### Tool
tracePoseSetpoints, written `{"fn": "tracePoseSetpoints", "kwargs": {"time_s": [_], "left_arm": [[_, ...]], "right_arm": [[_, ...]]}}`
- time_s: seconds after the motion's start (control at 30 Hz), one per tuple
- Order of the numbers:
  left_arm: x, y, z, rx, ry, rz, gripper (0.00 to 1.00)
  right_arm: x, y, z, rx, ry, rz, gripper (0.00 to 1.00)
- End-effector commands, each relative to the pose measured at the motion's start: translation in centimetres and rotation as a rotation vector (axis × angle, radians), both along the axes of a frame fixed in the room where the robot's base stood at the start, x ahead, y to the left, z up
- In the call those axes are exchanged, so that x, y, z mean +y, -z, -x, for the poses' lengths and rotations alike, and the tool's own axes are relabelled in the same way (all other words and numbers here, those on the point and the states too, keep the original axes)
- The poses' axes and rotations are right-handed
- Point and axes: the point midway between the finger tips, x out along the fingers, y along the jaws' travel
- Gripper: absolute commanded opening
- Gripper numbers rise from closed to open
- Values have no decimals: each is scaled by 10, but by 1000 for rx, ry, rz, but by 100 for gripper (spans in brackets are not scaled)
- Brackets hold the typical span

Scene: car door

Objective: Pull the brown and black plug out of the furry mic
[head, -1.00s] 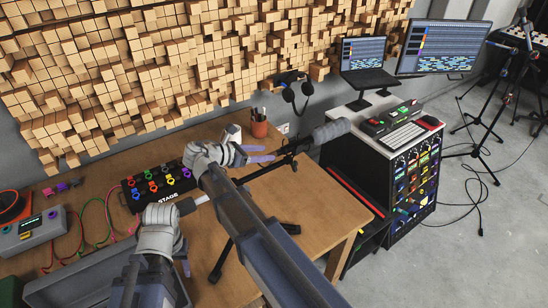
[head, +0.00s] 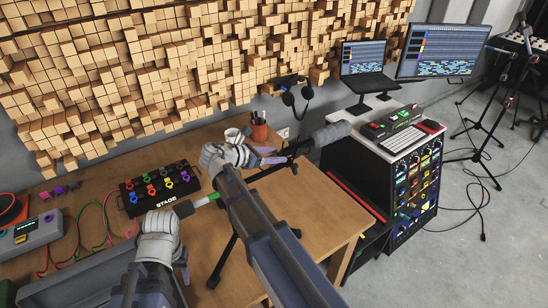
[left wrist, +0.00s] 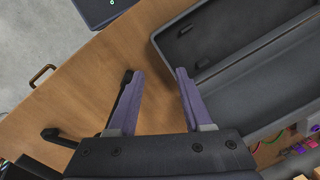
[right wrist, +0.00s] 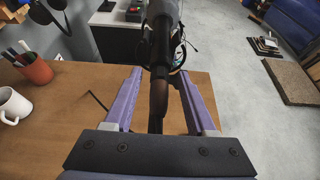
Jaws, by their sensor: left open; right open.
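The furry mic (head: 332,132) is dark grey and lies level on its stand near the table's far right corner. Its near end, with the brown and black plug (right wrist: 158,95), shows in the right wrist view. My right gripper (head: 275,156) is open behind the mic. In the right wrist view its fingers (right wrist: 158,73) stand either side of the plug, with gaps visible; I cannot tell their exact depth. My left gripper (head: 184,268) is open and empty over the front of the table, far from the mic, as the left wrist view (left wrist: 159,71) also shows.
A white mug (right wrist: 14,105) and a pen cup (head: 259,130) stand left of the mic. A pedal board (head: 158,188) and a green-ringed microphone (head: 190,207) lie further left. An open grey case (left wrist: 245,65) is near my left gripper. A rack (head: 405,185) stands right.

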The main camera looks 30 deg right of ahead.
Motion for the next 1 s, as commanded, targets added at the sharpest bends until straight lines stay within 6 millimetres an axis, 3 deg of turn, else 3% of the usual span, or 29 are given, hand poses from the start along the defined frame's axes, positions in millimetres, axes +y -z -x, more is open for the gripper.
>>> {"fn": "tracePoseSetpoints", "kwargs": {"time_s": [0.6, 1.0], "left_arm": [[0, 0, 0, 0, 0, 0, 50], [0, 0, 0, 0, 0, 0, 50]], "right_arm": [[0, 0, 0, 0, 0, 0, 57], [0, 0, 0, 0, 0, 0, 13]]}}
